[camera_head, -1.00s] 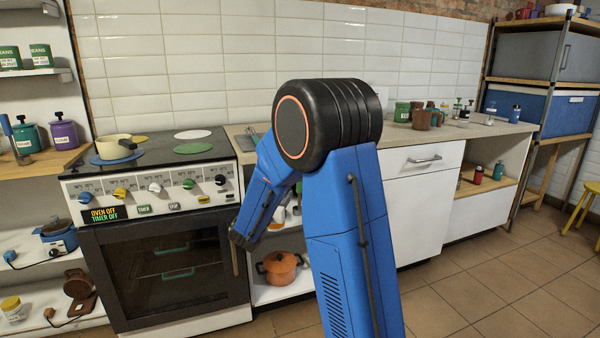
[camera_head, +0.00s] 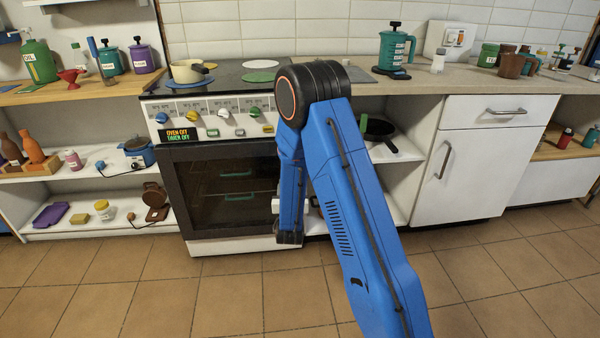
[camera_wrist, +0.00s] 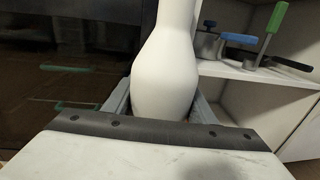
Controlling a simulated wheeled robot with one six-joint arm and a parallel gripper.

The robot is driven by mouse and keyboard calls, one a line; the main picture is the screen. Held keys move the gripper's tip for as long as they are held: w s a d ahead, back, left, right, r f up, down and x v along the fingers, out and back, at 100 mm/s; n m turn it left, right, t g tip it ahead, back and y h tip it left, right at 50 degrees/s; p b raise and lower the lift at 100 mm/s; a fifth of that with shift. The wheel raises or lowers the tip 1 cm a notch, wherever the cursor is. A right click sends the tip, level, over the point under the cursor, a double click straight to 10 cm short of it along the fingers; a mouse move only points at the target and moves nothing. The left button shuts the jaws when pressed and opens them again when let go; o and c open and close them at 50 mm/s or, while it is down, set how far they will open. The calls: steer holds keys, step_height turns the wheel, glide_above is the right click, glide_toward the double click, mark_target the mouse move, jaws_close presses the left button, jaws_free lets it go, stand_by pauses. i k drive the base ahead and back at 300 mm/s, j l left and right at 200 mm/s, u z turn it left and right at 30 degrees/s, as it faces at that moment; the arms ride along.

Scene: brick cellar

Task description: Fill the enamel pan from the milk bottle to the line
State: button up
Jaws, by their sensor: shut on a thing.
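A white bottle (camera_wrist: 166,60), which looks like the milk bottle, stands between the fingers of my gripper (camera_wrist: 163,106) in the wrist view. The gripper is shut on it. The bottle's top runs out of the picture, and no line or label shows on it. In the head view my arm hangs in front of the cooker and hides most of the gripper and bottle. A cream pan (camera_head: 186,75) with a dark handle sits on a blue disc (camera_head: 184,84) at the hob's left. Its inside and any fill line cannot be made out.
The cooker (camera_head: 225,185) has its door shut. A teal jug (camera_head: 396,50) stands on the counter (camera_head: 450,80) right of the hob. Canisters and a red funnel (camera_head: 72,78) stand on the left shelf. A dark frying pan (camera_head: 378,130) lies in the open shelving. The floor is clear.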

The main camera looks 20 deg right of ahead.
mark_target(185, 71)
steer(key=i+j+u, duration=0.25)
steer(key=j+u, duration=0.15)
steer(key=i+j+u, duration=0.25)
steer(key=j+u, duration=0.2)
steer(key=i+j+u, duration=0.15)
steer(key=i+u, duration=0.25)
steer(key=i+j+z, duration=0.5)
steer(key=j, duration=0.25)
steer(key=i, duration=0.05)
